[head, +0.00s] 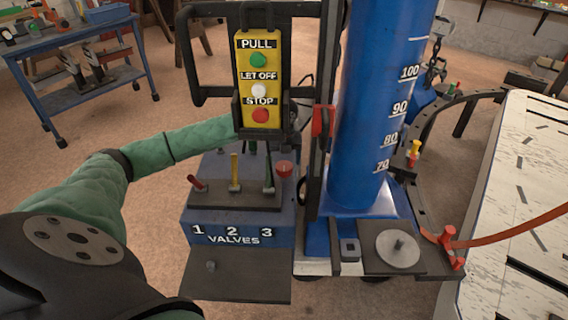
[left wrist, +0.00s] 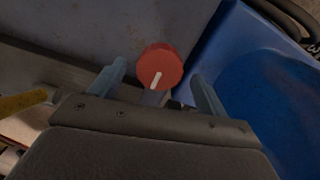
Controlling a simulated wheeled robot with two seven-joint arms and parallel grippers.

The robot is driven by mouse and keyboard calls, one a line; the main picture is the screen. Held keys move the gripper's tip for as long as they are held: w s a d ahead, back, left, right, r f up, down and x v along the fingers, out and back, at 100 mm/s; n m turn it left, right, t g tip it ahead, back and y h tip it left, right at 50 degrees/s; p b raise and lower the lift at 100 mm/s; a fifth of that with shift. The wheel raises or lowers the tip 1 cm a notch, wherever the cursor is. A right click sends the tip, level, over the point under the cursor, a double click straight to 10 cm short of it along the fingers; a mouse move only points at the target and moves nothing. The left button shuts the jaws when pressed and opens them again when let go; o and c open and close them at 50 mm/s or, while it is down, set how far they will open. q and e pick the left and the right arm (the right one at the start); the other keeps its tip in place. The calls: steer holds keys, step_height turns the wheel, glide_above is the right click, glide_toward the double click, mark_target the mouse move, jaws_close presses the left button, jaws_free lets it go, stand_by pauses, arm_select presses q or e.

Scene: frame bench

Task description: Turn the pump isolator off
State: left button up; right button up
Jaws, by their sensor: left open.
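The pump isolator appears to be the red round knob (head: 284,169) at the back right of the blue valve box (head: 240,218). In the left wrist view the red knob (left wrist: 165,62) has a white line slanting toward its lower rim. My left gripper (left wrist: 158,79) is open, with one finger to each side of the knob; whether either touches it I cannot tell. In the head view my left arm reaches in behind the yellow push-button box, which hides most of the gripper. My right gripper is not in view.
The yellow button box (head: 259,80) hangs in front of my left forearm. Three valve levers, including the yellow one (head: 234,172), stand left of the knob. A blue cylinder (head: 380,100) rises to the right. A blue tool cart (head: 80,60) stands back left.

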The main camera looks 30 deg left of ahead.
mark_target(284, 165)
arm_select(q)
step_height(284, 165, up, 6)
steer(key=shift+f, duration=0.1)
stand_by(0.7)
